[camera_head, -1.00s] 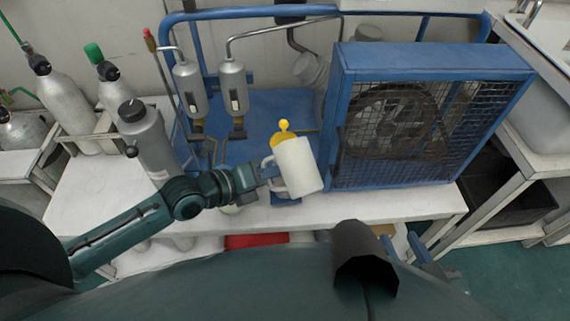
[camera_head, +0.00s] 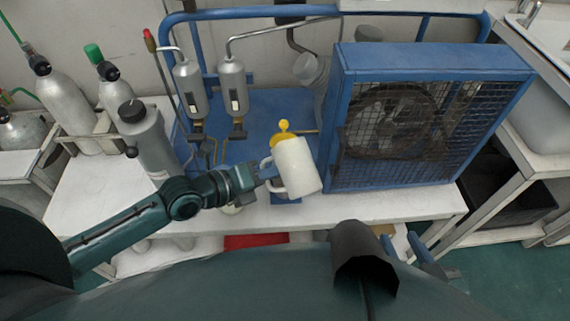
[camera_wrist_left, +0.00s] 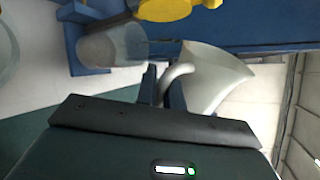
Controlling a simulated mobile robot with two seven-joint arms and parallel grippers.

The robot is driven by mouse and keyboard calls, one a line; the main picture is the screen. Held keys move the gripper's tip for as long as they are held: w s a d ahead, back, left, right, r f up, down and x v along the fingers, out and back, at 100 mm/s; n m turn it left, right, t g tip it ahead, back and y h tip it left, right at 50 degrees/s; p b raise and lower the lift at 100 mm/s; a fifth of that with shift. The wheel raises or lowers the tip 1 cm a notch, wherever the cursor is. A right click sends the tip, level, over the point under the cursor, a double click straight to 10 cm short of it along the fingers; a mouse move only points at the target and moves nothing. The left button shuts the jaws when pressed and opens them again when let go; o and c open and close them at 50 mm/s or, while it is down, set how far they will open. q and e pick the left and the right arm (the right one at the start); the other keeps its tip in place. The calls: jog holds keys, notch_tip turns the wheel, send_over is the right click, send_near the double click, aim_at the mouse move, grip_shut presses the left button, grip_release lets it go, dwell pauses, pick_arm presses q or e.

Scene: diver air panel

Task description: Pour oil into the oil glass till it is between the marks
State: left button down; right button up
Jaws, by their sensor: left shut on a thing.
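My left gripper (camera_head: 262,176) is shut on the handle of a white jug (camera_head: 297,166). The jug is tilted in the head view, beside and partly in front of a yellow cap (camera_head: 283,134). In the left wrist view the jug (camera_wrist_left: 208,75) shows its flared rim, and its handle lies between my fingers (camera_wrist_left: 162,88). A clear glass cylinder (camera_wrist_left: 112,45), apparently the oil glass, stands apart from the jug near a yellow part (camera_wrist_left: 165,8). Its marks and any oil cannot be made out. My right gripper (camera_head: 408,245) appears open and empty, low in front of the bench.
A blue-framed caged fan (camera_head: 430,70) stands close to the jug's right. A grey bottle (camera_head: 148,138) stands near my left arm.

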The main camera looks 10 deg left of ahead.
pick_arm(q)
jog(key=shift+d+r, duration=0.1)
dwell(0.8)
jog(key=shift+d+r+n+h+p, duration=0.2)
jog(key=shift+d+n+h+p, duration=0.1)
jog(key=shift+d+n+h, duration=0.1)
dwell(1.9)
jog(key=m, duration=0.2)
jog(key=shift+s+r+m+t, duration=0.15)
jog(key=shift+s+m+t, duration=0.05)
jog(key=shift+m+t, duration=0.2)
dwell(0.9)
jog(key=shift+d+f+m+t+b, duration=0.15)
jog(key=shift+f+m+t+b, duration=0.3)
jog(key=shift+m, duration=0.55)
